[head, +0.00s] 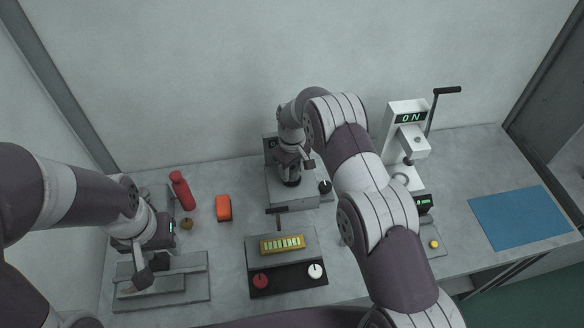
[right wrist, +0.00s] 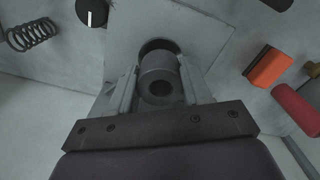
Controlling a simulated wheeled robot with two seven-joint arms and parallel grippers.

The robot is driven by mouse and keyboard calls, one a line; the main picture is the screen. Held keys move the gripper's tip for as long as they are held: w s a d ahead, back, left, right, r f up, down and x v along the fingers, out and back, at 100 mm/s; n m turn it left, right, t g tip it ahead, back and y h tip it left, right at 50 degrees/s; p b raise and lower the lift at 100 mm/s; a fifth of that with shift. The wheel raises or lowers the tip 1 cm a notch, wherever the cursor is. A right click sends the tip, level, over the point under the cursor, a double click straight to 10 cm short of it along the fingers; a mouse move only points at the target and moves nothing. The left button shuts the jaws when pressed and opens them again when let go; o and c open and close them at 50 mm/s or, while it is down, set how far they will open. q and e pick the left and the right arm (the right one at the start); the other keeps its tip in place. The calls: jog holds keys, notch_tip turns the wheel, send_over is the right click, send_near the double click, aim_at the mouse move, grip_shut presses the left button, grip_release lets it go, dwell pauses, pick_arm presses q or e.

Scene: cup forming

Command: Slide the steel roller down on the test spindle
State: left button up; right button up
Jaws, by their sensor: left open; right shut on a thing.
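My right gripper (head: 291,165) is over the grey machine (head: 292,200) at the back middle. In the right wrist view its two fingers (right wrist: 158,88) are shut on the steel roller (right wrist: 160,66), a grey cylinder with a dark hole in its end. A dark round edge shows just beyond the roller. The test spindle is not clearly visible; the roller and fingers cover that spot, so I cannot tell how far the roller sits on it. My left gripper (head: 151,272) is open, low over a grey fixture (head: 190,289) at the front left.
A black knob (right wrist: 92,11) and a spring (right wrist: 32,34) are near the roller. A control box (head: 288,281) is in front; a blue mat (head: 520,217) lies right.

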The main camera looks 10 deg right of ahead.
jog(key=shift+f+b, duration=0.7)
jog(key=shift+f, duration=0.25)
dwell(0.7)
jog(key=o, duration=1.6)
jog(key=shift+r, duration=0.15)
jog(key=shift+r+p, duration=2.4)
jog(key=shift+r, duration=1.55)
